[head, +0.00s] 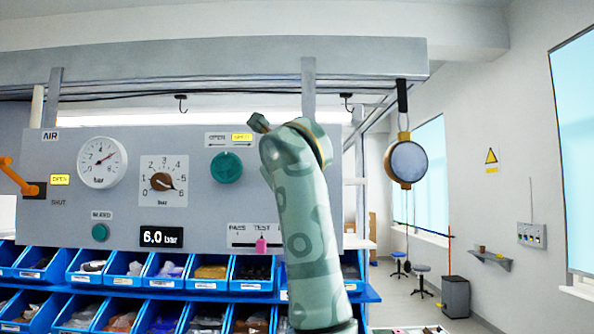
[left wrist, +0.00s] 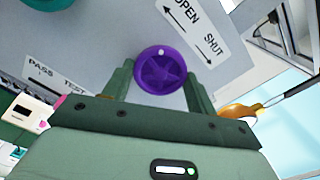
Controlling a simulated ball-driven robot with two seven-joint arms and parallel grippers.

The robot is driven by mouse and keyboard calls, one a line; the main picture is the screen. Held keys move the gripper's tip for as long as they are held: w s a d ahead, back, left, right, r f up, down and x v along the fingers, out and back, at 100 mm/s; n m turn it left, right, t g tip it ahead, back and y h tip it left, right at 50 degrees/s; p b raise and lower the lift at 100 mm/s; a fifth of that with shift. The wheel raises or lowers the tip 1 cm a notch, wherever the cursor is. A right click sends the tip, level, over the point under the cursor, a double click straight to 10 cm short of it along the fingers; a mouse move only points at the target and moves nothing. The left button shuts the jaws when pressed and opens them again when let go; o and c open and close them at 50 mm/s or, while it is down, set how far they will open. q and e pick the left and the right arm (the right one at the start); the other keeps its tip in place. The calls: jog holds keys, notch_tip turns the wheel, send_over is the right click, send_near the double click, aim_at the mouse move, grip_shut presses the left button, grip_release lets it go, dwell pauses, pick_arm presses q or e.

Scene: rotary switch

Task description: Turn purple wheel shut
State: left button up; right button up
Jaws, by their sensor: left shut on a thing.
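The purple wheel (left wrist: 160,71) is round, with a star-like spoke pattern and a pale dot near its upper rim in the left wrist view. My left gripper (left wrist: 161,80) has one finger on each side of the wheel and is shut on it. A white label (left wrist: 194,32) with OPEN, SHUT and a two-headed arrow is on the panel above and right of the wheel. In the head view my left arm hides the wheel and the fingertips. My right gripper is not in view.
The grey panel (head: 120,215) also carries a green knob (head: 227,167), a dial gauge (head: 102,162), a brown pointer knob (head: 162,182), an orange lever (head: 18,177) and a pink PASS/TEST slider (head: 261,245). Blue bins (head: 120,283) stand below. A round hanging object (head: 407,161) is at right.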

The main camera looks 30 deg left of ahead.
pick_arm(q)
jog(key=shift+f+m+b, duration=0.15)
jog(key=shift+m+b, duration=0.05)
jog(key=shift+m, duration=1.9)
jog(key=shift+f+m+b, duration=0.15)
jog(key=shift+m, duration=1.95)
jog(key=o, duration=1)
jog(key=shift+r, duration=0.1)
jog(key=b+v, duration=0.4)
jog(key=v, duration=1.2)
jog(key=shift+s, duration=0.2)
